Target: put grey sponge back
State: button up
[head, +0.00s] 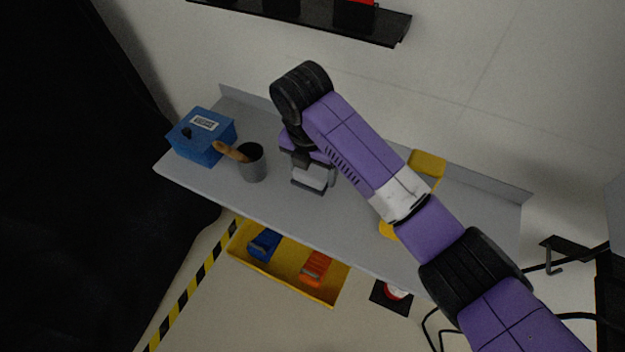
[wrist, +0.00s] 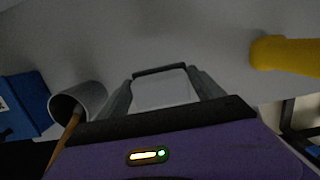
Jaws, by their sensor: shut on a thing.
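The grey sponge (head: 311,177) shows as a pale grey block at the end of my arm in the head view. In the wrist view the sponge (wrist: 162,91) lies between the two fingers. My gripper (head: 313,187) is shut on it, over the middle of the grey bench top (head: 290,215), right of the grey cup. In the wrist view my gripper (wrist: 160,75) points at the bench. I cannot tell whether the sponge touches the bench. Part of the sponge is hidden by the fingers.
A blue box (head: 201,137) and a grey cup (head: 253,165) with a wooden handle stand at left. A yellow thing (head: 427,162) is partly behind my arm. Below the front edge is a yellow tray (head: 285,284) with blue and orange things. A dark shelf (head: 385,27) hangs above.

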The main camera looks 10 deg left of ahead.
aim_at(310, 171)
jog(key=shift+f+p, duration=0.3)
jog(key=shift+f, duration=2.3)
jog(key=shift+f, duration=0.1)
jog(key=o, duration=1.4)
jog(key=shift+o, duration=0.3)
jog(key=r, duration=0.4)
jog(key=s+r+b, duration=0.1)
jog(key=r, duration=0.7)
jog(key=shift+s+a+b, duration=0.3)
jog(key=shift+s+b, duration=0.05)
jog(key=shift+s, duration=0.1)
